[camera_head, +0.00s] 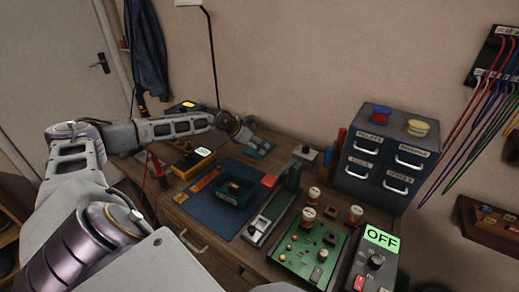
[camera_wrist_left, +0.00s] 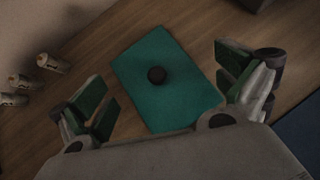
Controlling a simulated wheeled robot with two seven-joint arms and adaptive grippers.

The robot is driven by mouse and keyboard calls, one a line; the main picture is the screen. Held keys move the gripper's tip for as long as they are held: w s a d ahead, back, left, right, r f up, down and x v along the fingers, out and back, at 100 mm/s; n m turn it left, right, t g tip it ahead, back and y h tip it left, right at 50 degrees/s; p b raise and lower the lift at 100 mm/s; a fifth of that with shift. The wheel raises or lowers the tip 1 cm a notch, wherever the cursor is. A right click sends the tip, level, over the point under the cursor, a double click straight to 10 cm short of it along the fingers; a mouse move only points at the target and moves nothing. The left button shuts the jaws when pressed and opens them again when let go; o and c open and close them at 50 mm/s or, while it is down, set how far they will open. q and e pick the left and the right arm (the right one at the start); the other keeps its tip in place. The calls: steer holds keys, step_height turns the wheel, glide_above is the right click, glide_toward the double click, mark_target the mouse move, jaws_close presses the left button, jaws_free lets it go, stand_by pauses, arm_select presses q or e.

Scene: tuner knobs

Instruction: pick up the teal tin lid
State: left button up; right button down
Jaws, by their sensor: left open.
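The teal tin lid (camera_wrist_left: 150,55) is a flat rectangle with a round dark knob (camera_wrist_left: 157,75) at its middle. It lies on the wooden bench in the left wrist view. In the head view the lid (camera_head: 264,148) shows partly, beside my left gripper (camera_head: 243,132). In the left wrist view my left gripper (camera_wrist_left: 163,88) is open, with its green-padded fingers on either side of the lid and the knob between them. It looks to be above the lid and holds nothing. My right gripper is not in view.
A dark green open tin (camera_head: 248,185) stands on a blue mat (camera_head: 204,208). A yellow meter (camera_head: 192,162) is left of it. A grey drawer cabinet (camera_head: 360,148) and a green circuit board (camera_head: 305,262) are to the right. Several small cylinders (camera_wrist_left: 48,62) stand left in the wrist view.

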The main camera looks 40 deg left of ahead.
mark_target(260, 146)
arm_select(q)
steer(key=shift+x, duration=1.2)
steer(key=c, duration=0.7)
steer(key=shift+c, duration=0.2)
